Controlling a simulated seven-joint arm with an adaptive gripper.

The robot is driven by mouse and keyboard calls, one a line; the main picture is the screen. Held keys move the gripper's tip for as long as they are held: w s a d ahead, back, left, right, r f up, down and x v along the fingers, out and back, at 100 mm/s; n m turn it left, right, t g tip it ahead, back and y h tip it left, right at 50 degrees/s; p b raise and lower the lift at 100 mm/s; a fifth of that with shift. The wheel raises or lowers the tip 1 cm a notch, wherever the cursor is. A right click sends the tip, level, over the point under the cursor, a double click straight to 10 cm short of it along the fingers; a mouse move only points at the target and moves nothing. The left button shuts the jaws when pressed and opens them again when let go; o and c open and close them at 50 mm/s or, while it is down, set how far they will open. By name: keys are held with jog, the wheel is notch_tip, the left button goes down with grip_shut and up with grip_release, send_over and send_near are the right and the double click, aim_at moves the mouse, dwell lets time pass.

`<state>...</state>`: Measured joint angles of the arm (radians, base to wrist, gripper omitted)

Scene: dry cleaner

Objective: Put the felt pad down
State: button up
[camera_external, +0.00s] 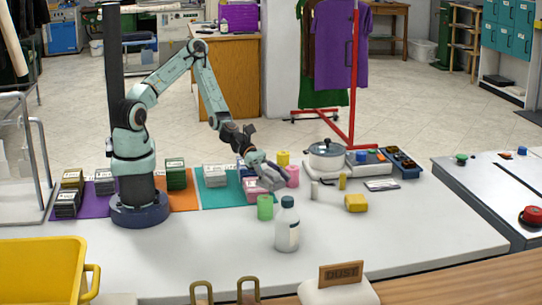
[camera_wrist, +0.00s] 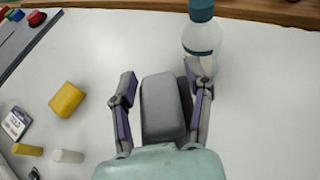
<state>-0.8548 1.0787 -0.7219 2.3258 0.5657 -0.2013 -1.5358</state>
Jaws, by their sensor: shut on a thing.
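The felt pad (camera_wrist: 162,106) is a grey rounded block between the two fingers of my gripper (camera_wrist: 160,95) in the wrist view. My gripper is shut on it. In the external view my gripper (camera_external: 266,180) is right of the arm's base, at the pink and green items, with the grey pad (camera_external: 271,181) at its tip. White table surface shows around the pad in the wrist view. I cannot tell how high the pad is above the table.
A white bottle (camera_external: 287,225) stands close by and shows beyond the fingers in the wrist view (camera_wrist: 202,42). A green cup (camera_external: 265,208) is near my gripper. A yellow block (camera_external: 356,203) lies to the right. The table's front right is clear.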

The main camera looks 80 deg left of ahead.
jog(key=w+d+r+n+t+y, duration=0.1)
jog(key=w+d+n+t+y, duration=0.2)
jog(key=w, duration=0.3)
jog(key=shift+d+r+n+t+y, duration=0.3)
jog(key=shift+d+n+t, duration=0.25)
jog(key=shift+n, duration=0.15)
jog(key=w+d+r+n, duration=0.1)
jog(key=r, duration=0.1)
jog(key=w+d+r+t+y, duration=0.1)
jog(key=r, duration=0.1)
jog(key=w+r+n+y, duration=0.1)
jog(key=r, duration=0.1)
jog(key=shift+d+r+n, duration=0.2)
jog(key=shift+d+n, duration=0.1)
jog(key=shift+d, duration=0.1)
grip_shut()
notch_tip(320, 180, down, 4)
jog(key=shift+w+a+f, duration=0.15)
jog(key=shift+f, duration=0.1)
send_over(371, 238)
jog(key=f, duration=0.9)
jog(key=shift+s+a+f, duration=0.15)
jog(key=shift+s+a, duration=0.05)
jog(key=shift+s, duration=0.05)
jog(key=shift+w+d+f, duration=0.15)
jog(key=shift+w+f, duration=0.15)
jog(key=shift+f, duration=1.55)
